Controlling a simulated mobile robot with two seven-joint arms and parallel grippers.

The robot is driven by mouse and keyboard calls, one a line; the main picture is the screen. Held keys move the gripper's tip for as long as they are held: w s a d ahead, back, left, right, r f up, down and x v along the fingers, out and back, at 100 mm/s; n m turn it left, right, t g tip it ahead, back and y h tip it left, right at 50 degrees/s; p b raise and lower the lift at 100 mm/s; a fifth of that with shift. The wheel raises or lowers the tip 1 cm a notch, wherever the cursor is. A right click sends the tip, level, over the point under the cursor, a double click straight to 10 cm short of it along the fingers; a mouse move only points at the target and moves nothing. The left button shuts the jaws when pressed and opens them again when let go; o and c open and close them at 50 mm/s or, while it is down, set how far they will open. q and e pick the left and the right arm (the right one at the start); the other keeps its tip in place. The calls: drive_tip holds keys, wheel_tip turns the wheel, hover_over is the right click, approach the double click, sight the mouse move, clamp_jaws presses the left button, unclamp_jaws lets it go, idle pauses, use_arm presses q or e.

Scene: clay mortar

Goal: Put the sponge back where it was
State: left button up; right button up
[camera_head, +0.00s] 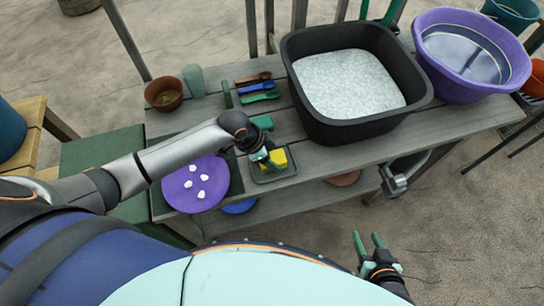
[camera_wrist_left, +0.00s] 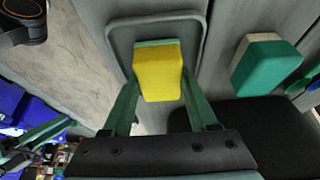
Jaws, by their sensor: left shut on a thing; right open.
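My left gripper (camera_head: 268,159) is shut on a yellow sponge (camera_head: 276,160) with a thin green layer. In the left wrist view the sponge (camera_wrist_left: 158,72) sits between the two green fingers (camera_wrist_left: 158,95). The sponge is over a small grey rimmed tray (camera_head: 289,174), whose rim (camera_wrist_left: 200,40) also shows in the wrist view. I cannot tell whether the sponge touches the tray floor. My right gripper (camera_head: 369,244) is open and empty, in front of the table at the lower right.
A green and white block (camera_wrist_left: 268,64) lies beside the tray; it also shows in the head view (camera_head: 263,122). A black basin (camera_head: 345,130) stands right of the tray, with a purple tub (camera_head: 470,84) beyond. A purple disc (camera_head: 186,199) with white pieces lies left.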

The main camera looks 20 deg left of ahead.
use_arm(q)
drive_tip(key=shift+f, duration=0.2)
drive_tip(key=o, duration=0.9)
drive_tip(key=shift+r, duration=0.15)
drive_tip(key=p+v, duration=0.1)
drive_tip(key=v, duration=1.1)
drive_tip(key=shift+r, duration=0.1)
